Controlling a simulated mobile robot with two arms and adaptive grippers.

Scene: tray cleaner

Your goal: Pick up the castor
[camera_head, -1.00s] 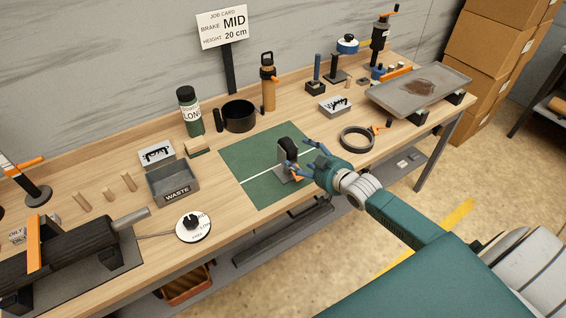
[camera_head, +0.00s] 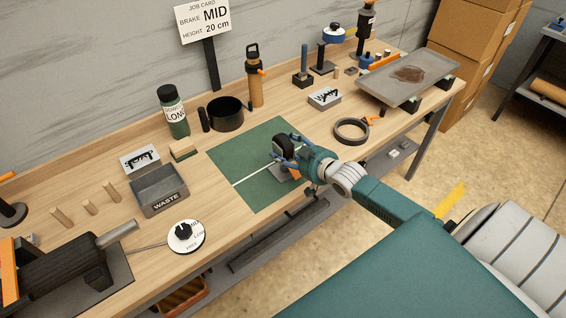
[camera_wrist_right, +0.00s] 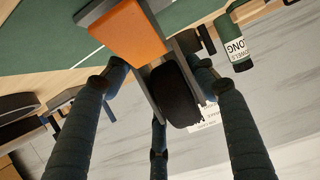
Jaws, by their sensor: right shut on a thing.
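The castor (camera_head: 281,147) stands on the green mat (camera_head: 247,187), with a black wheel on top and a grey plate below. In the right wrist view its black wheel (camera_wrist_right: 173,97) and an orange part (camera_wrist_right: 129,32) lie between my fingers. My right gripper (camera_head: 289,152) reaches in from the right and is shut on the castor. In the right wrist view its fingers (camera_wrist_right: 160,85) stand on both sides of the wheel and fork. The castor's far side is hidden. My left gripper is not in view.
A grey WASTE bin (camera_head: 160,191) and a white dial (camera_head: 186,236) are left of the mat. A black bowl (camera_head: 226,113) and orange bottle (camera_head: 254,77) stand behind it. A black ring (camera_head: 351,131) and grey tray (camera_head: 408,78) are to the right.

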